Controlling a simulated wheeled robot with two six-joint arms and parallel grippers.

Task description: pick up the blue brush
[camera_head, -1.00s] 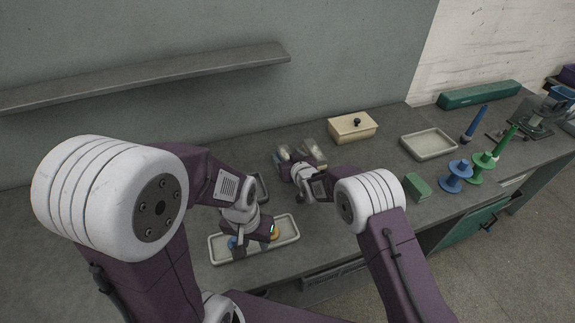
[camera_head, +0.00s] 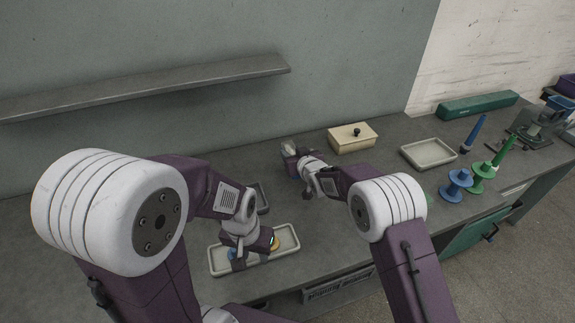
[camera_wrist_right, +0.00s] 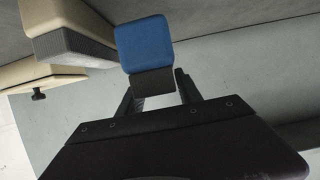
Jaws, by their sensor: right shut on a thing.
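The blue brush (camera_wrist_right: 143,45) has a blue block and a dark bristle part. In the right wrist view its dark end lies between the fingers of my right gripper (camera_wrist_right: 160,88), which is shut on it. In the head view this gripper (camera_head: 297,168) is at the back middle of the bench, and only a sliver of blue shows there. Whether the brush touches the bench is unclear. My left gripper (camera_head: 246,256) is low over a pale tray (camera_head: 220,268) at the front; its fingers are too small and covered to read.
A cream brush (camera_wrist_right: 70,28) with grey bristles is close beside the blue one. A cream lidded box (camera_head: 352,138) stands right of my right gripper. Further right are an empty tray (camera_head: 428,153), a blue spool (camera_head: 456,184) and a green spool (camera_head: 481,178). A shelf (camera_head: 150,88) runs along the wall.

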